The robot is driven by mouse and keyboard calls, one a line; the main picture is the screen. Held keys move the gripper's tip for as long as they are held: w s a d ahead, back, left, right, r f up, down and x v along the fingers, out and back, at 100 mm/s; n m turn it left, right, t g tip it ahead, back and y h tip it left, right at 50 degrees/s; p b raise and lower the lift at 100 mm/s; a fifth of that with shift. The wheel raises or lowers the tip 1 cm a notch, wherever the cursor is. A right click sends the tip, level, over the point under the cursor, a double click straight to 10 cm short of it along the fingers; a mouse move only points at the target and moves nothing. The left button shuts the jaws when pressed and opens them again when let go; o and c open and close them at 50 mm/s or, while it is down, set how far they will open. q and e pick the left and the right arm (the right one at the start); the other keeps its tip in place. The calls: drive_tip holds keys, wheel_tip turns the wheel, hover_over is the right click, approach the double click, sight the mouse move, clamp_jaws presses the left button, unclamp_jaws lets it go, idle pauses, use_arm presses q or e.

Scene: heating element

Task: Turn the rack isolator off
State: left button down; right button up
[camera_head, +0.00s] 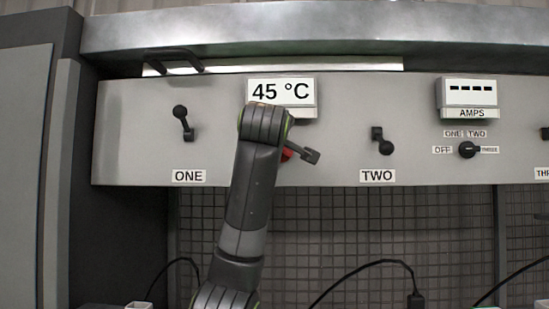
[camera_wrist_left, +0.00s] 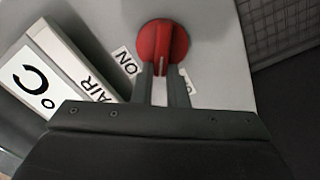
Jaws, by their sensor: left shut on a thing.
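The red rotary knob of the isolator (camera_wrist_left: 163,40) is on the grey panel in the left wrist view. Its raised grip points down the picture, toward my gripper. An ON label (camera_wrist_left: 127,62) is beside it, and another label is mostly hidden behind my fingers. My left gripper (camera_wrist_left: 162,74) is shut on the knob's raised grip. In the head view, only a small red part of the knob (camera_head: 287,154) shows past my left arm, with my left gripper (camera_head: 296,151) at it. My right gripper is not in view.
The 45 °C display (camera_head: 281,92) is above the knob. Lever ONE (camera_head: 183,122) is to the left and lever TWO (camera_head: 380,141) to the right. Further right are an AMPS display (camera_head: 469,92) and a black selector (camera_head: 467,150). A mesh and cables are below.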

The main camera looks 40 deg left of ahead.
use_arm(q)
drive_tip(key=shift+a+f+n+b, duration=0.1)
drive_tip(key=shift+f+n+b, duration=0.15)
drive_tip(key=shift+n+b, duration=0.8)
drive_tip(key=shift+f+n+b, duration=0.25)
drive_tip(key=shift+n+b, duration=0.55)
drive_tip(key=shift+n, duration=0.4)
drive_tip(key=shift+a+f+n+b, duration=0.1)
drive_tip(key=shift+f+n+b, duration=0.15)
drive_tip(key=shift+n+b, duration=0.8)
drive_tip(key=c, duration=1.5)
unclamp_jaws()
drive_tip(key=shift+s, duration=0.15)
drive_tip(key=shift+o, duration=0.3)
drive_tip(key=shift+d, duration=0.1)
drive_tip(key=b+v, duration=0.6)
drive_tip(key=v, duration=1.1)
drive_tip(key=shift+s, duration=0.2)
